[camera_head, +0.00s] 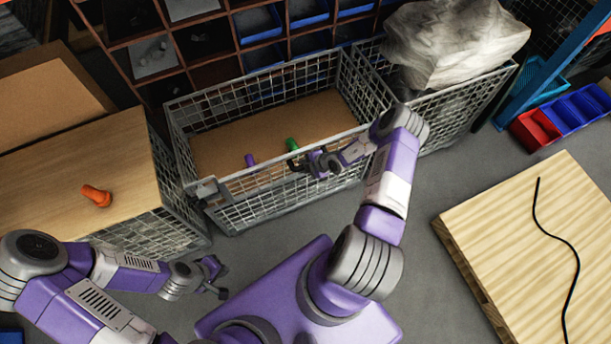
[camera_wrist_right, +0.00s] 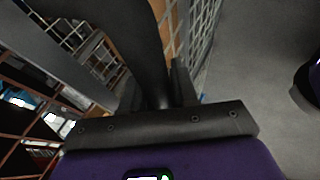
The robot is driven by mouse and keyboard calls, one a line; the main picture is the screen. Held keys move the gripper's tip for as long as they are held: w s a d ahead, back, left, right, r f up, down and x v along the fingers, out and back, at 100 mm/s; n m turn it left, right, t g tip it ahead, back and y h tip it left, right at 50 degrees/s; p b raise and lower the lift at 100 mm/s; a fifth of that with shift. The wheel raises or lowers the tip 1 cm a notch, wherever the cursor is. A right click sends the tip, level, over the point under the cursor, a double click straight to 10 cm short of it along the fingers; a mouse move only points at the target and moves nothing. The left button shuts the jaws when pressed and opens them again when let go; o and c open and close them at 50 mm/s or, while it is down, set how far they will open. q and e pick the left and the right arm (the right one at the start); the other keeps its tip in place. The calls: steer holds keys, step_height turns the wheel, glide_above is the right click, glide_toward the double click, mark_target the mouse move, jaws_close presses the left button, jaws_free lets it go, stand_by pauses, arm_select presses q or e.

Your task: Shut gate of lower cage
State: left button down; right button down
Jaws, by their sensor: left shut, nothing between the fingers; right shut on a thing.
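The wire-mesh cage (camera_head: 178,122) stands open-topped in the middle of the head view. Its front mesh gate (camera_head: 262,205) faces me, with a grey latch piece (camera_head: 207,188) at its left end. My right gripper (camera_head: 297,167) is at the gate's top rim, right of its middle, and is shut on it. The right wrist view shows mesh beside the dark fingers (camera_wrist_right: 163,95); the exact grip is hidden there. My left gripper (camera_head: 219,283) is shut and empty, low in front of the cage's left end, touching nothing.
A purple piece (camera_head: 250,160) and a green piece (camera_head: 292,145) lie inside the cage. An orange piece (camera_head: 96,196) lies on a wooden top at left. A second cage with a grey wrapped bundle (camera_head: 455,45) stands right. A pale wooden top (camera_head: 530,240) is at right.

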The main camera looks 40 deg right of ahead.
steer(key=shift+w+d+r, duration=0.15)
steer(key=shift+w+r, duration=0.05)
steer(key=shift+w, duration=0.4)
steer(key=shift+w+d+r, duration=0.15)
steer(key=shift+w, duration=0.4)
steer(key=c, duration=1)
jaws_free()
steer(key=shift+w, duration=0.1)
steer(key=shift+o, duration=0.2)
steer(key=shift+r, duration=0.15)
steer(key=shift+d+r, duration=0.2)
steer(key=shift+r, duration=0.05)
steer(key=v, duration=0.5)
steer(key=shift+s+p, duration=0.35)
steer(key=shift+s, duration=0.2)
steer(key=shift+s+r, duration=0.45)
steer(key=shift+s, duration=0.05)
